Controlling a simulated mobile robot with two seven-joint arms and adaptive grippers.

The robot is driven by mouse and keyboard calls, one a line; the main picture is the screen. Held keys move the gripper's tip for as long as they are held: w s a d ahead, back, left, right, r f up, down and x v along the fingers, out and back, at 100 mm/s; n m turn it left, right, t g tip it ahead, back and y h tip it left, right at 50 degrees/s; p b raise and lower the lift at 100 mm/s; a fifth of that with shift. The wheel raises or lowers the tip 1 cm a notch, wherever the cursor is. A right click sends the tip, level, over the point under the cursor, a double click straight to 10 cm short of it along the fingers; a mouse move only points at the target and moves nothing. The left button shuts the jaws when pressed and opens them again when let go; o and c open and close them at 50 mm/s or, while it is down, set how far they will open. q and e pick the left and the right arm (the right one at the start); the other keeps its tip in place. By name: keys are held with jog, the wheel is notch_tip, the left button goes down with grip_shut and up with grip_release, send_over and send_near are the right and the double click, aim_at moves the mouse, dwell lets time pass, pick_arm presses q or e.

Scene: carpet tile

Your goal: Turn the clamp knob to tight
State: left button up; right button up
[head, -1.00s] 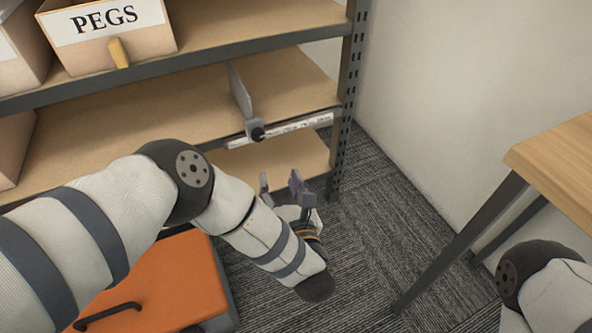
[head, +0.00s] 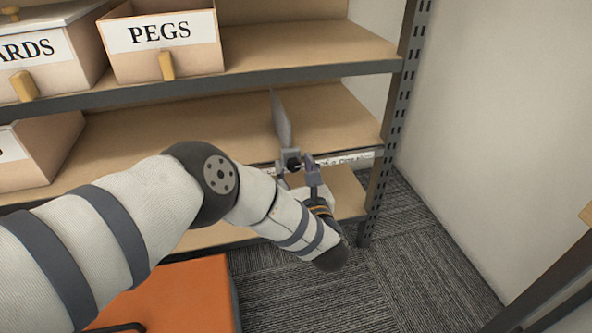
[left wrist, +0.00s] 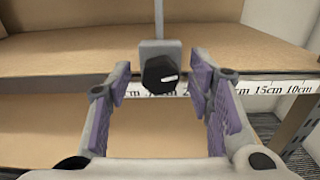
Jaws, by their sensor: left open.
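The clamp knob (left wrist: 159,75) is black and faceted, with a white mark pointing to the right in the left wrist view. It sits on a grey clamp block (left wrist: 157,48) at the shelf's front edge, below an upright divider (head: 281,118). In the head view the knob (head: 293,164) is small and partly hidden by my gripper. My left gripper (left wrist: 160,88) is open, with purple pads to either side of the knob and clear gaps between. It also shows in the head view (head: 297,172). My right gripper is out of view.
A ruler strip (left wrist: 262,87) runs along the shelf edge. A PEGS bin (head: 190,54) stands on the shelf above, beside another labelled bin (head: 62,65). An orange surface (head: 180,295) lies below my left arm. A metal shelf post (head: 388,150) stands to the right.

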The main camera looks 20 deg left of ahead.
pick_arm(q)
jog(key=shift+c, duration=0.4)
grip_shut()
jog(key=shift+m, duration=0.3)
jog(key=m+p, duration=0.1)
jog(key=m, duration=0.2)
jog(key=shift+d+m, duration=0.1)
jog(key=shift+m, duration=0.3)
jog(key=m, duration=0.4)
jog(key=shift+m+p, duration=0.3)
jog(key=m, duration=0.5)
jog(key=shift+f+m+p, duration=0.1)
jog(key=shift+m+p, duration=0.2)
jog(key=shift+m, duration=2.1)
